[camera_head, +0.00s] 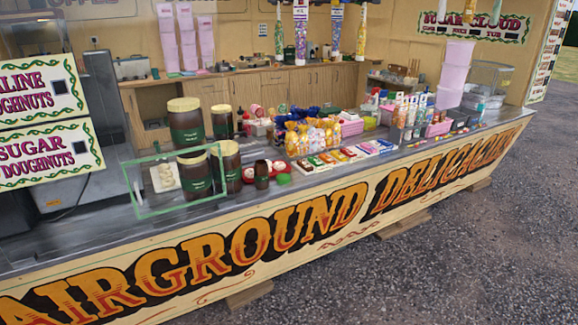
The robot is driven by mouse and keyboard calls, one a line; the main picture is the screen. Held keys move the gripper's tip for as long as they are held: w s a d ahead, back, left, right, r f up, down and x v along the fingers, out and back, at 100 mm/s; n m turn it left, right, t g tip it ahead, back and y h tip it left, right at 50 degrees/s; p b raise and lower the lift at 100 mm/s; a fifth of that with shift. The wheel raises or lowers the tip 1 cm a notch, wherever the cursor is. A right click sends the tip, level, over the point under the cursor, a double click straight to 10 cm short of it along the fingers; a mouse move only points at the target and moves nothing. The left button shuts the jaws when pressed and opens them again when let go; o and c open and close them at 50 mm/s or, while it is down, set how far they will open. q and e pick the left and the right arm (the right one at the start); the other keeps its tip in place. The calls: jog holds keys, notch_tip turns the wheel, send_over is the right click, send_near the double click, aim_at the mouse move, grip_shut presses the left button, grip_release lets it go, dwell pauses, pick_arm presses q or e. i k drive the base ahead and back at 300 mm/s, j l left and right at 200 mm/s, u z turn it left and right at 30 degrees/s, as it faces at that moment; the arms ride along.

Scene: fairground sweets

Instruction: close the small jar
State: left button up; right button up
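A small dark brown jar (262,175) stands upright near the front edge of the counter, right of the larger jars. Its top looks dark, and I cannot tell clearly whether a lid sits on it. A small flat green round piece (284,179), which looks like a lid, lies on the counter just right of the jar, apart from it. Neither of my grippers shows in this view.
Several large brown jars with pale lids (186,122) stand left of the small jar. A green-edged clear case (137,190) stands at the left. Red items (278,167) lie close behind the jar. Sweets bags (312,138) and boxes fill the counter rightward.

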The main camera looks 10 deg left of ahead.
aim_at(261, 168)
jog(key=i+u, duration=0.3)
jog(key=i+l+u, duration=0.3)
jog(key=i, duration=0.2)
jog(key=i+l+u, duration=0.55)
jog(key=u, duration=0.15)
jog(key=i+l+u, duration=0.65)
jog(key=u, duration=0.15)
jog(key=i+l+u, duration=0.15)
jog(key=l+u, duration=0.25)
jog(key=l, duration=0.2)
